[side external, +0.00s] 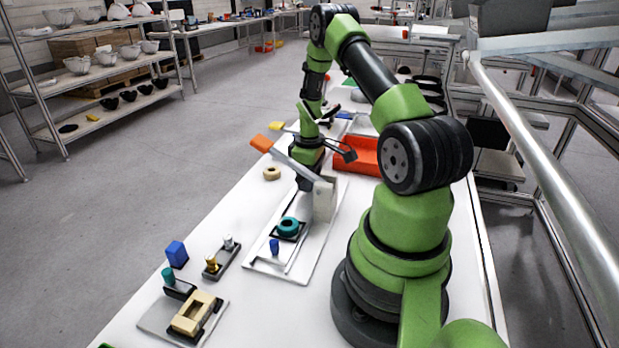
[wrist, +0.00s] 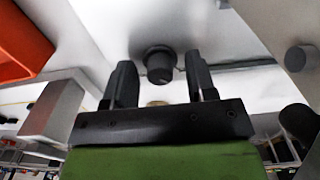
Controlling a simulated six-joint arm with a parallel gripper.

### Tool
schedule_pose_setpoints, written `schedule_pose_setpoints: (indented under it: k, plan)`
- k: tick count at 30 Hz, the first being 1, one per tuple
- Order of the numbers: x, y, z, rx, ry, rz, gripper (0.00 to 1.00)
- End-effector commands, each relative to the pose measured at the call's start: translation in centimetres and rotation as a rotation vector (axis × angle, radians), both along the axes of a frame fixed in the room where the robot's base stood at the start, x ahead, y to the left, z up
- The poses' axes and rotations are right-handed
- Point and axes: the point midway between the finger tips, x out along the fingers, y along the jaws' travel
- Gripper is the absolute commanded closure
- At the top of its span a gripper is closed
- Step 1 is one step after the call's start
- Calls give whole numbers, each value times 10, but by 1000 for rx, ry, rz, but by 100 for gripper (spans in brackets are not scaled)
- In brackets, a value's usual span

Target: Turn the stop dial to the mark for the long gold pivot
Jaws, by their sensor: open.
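A dark round knob (wrist: 160,64), seemingly the stop dial, stands on a white surface in the wrist view. My gripper (wrist: 158,75) is open, with one finger on each side of the knob and visible gaps between. Whether the fingertips are level with the knob is unclear. No dial marks are readable. In the side view, the dial cannot be made out near my wrist. A gold pivot (side external: 211,263) stands in a small dark holder (side external: 222,262) beside a silver one (side external: 229,242); its length is hard to judge.
A white tray (side external: 275,267) carries a teal ring (side external: 288,226), a blue peg (side external: 274,246) and a grey upright block (side external: 324,200). An orange-handled bar (side external: 262,143) slants nearby. An orange bin (side external: 363,155) lies behind. A blue block (side external: 177,254) and beige part (side external: 194,314) stand nearer the front.

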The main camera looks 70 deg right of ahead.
Motion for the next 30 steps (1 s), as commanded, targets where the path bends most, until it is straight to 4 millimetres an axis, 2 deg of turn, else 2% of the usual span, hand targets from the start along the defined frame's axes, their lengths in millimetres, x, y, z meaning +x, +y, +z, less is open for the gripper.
schedule_pose_setpoints:
  k: [9,15,16,20,30]
  plan:
    - [0,0,-3,-1,-1,-1,49]
    - [0,0,-3,0,-1,-1,95]
    - [0,0,-3,0,-1,-1,98]
    - [0,0,-3,0,-1,-19,98]
    - [0,0,-3,0,0,-264,98]
